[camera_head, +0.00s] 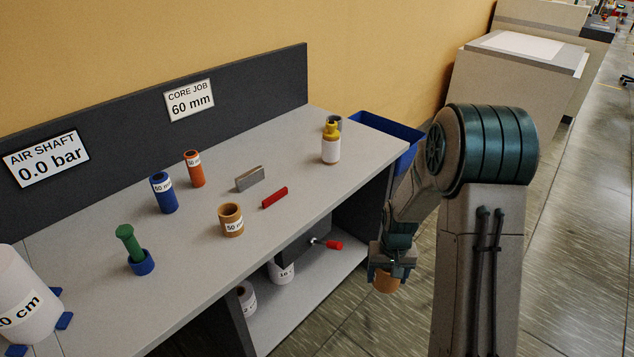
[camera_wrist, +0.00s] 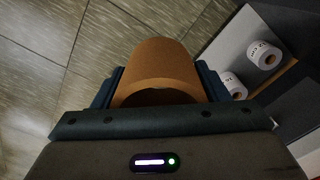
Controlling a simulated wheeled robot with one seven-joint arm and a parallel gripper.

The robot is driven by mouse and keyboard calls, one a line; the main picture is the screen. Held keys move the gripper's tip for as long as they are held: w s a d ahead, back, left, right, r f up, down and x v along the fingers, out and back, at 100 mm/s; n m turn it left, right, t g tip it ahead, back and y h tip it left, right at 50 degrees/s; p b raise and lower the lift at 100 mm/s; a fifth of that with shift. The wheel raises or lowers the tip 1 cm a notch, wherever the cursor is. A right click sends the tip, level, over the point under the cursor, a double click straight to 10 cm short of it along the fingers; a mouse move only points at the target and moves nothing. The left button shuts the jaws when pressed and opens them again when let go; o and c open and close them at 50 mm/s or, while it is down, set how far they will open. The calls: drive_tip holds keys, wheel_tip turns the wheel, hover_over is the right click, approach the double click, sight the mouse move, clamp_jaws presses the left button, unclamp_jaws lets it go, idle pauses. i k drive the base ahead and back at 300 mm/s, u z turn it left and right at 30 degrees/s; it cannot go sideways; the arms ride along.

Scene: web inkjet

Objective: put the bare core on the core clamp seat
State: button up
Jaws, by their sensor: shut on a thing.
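My gripper (camera_head: 387,268) is at the right, beyond the bench's front edge and above the floor. It is shut on a plain brown cardboard core (camera_head: 386,283). In the wrist view the core (camera_wrist: 157,62) sits between the two dark fingers, its open end partly showing. A dark grey block (camera_head: 303,244) with a red-tipped lever (camera_head: 333,244) sits under the benchtop's front edge, left of my gripper and apart from it. It may be the core clamp seat, but I cannot tell for sure.
White rolls (camera_head: 281,271) lie on the lower shelf.

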sight(260, 192)
drive_tip(key=z, duration=1.3)
drive_tip(key=i, duration=2.1)
drive_tip(key=u, duration=3.35)
